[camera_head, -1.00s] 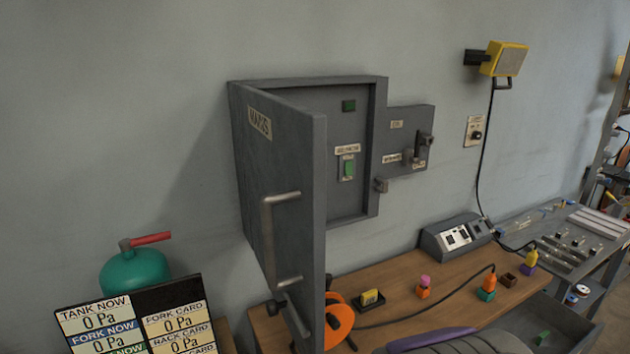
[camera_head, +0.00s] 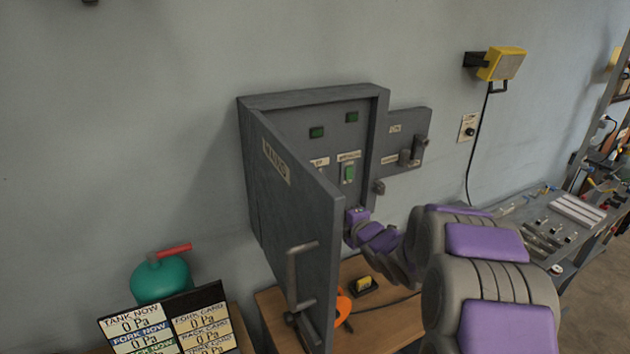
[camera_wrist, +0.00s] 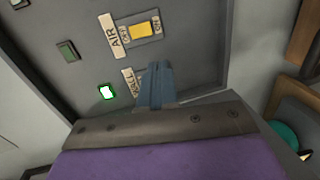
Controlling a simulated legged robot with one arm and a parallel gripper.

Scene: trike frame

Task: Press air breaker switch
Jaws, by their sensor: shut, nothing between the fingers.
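The air breaker switch (camera_wrist: 144,30) is a yellow rocker between small end labels, beside an AIR label (camera_wrist: 114,36), in the wrist view. My gripper (camera_wrist: 158,68) is shut and empty, its blue-grey fingertips just below the switch in that picture and seemingly apart from it. The fingers partly cover a second label (camera_wrist: 136,82) beside a lit green-white light (camera_wrist: 106,92). In the head view my gripper (camera_head: 357,216) is at the lower opening of the grey breaker cabinet (camera_head: 310,97). The yellow switch is hidden there, apparently behind the open door (camera_head: 300,215).
The cabinet door hangs open towards the camera, close left of my arm. A side box with a lever (camera_head: 420,148) adjoins the cabinet's right. A wooden bench (camera_head: 275,310) lies below. A teal tank (camera_head: 160,280) and a pressure board (camera_head: 165,325) stand at lower left.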

